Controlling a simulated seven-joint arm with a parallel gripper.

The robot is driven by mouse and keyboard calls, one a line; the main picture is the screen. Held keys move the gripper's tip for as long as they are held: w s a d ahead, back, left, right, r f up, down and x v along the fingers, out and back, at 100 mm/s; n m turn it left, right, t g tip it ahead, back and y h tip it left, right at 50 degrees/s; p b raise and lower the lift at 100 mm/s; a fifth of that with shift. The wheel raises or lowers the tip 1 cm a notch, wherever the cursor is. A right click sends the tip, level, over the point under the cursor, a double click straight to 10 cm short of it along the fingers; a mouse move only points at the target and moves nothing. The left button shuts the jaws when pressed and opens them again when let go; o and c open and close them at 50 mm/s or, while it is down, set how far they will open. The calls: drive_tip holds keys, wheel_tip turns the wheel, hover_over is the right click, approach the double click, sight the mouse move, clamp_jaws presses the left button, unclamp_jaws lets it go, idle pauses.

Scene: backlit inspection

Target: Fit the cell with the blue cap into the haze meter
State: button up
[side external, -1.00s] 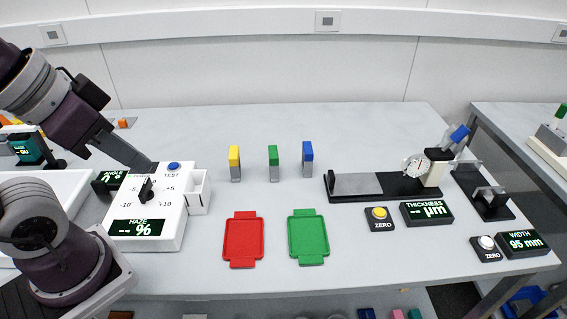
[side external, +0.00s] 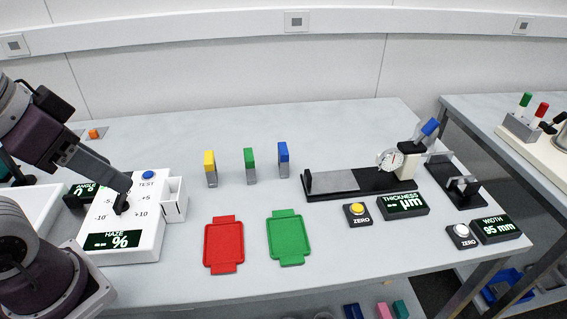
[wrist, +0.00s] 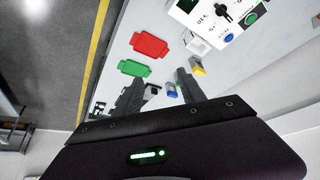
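The blue-capped cell (side external: 283,158) stands upright on the table, rightmost in a row with a green-capped cell (side external: 250,165) and a yellow-capped cell (side external: 210,168). The haze meter (side external: 138,248) is a white box at left with a dial, a blue TEST button and a small open white holder (side external: 174,200) on its right side. Its display reads "-- %". My gripper (side external: 127,185) is over the meter near its dial knob, away from the cells. In the wrist view my gripper (wrist: 160,75) is open and empty; the blue-capped cell (wrist: 171,90) shows far beyond, between the fingers.
A red tray (side external: 223,246) and a green tray (side external: 286,238) lie in front of the cells. A thickness gauge (side external: 380,181) with its display stands to the right. The table between meter and cells is clear.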

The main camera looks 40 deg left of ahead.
drive_tip(key=o, duration=0.6)
drive_tip(key=w+r+m+g+h, duration=0.15)
drive_tip(key=w+r, duration=0.25)
drive_tip(key=w, duration=0.5)
drive_tip(key=m+g, duration=0.3)
drive_tip(key=m, duration=0.3)
hover_over(283, 148)
drive_tip(key=s+a, duration=0.1)
drive_tip(key=s, duration=0.1)
wheel_tip(283, 148, down, 16)
drive_tip(key=shift+m, duration=0.75)
drive_tip(key=f, duration=0.3)
drive_tip(key=w+f, duration=0.1)
drive_tip(key=f, duration=0.2)
drive_tip(key=w+d+f, duration=0.1)
drive_tip(key=f, duration=0.3)
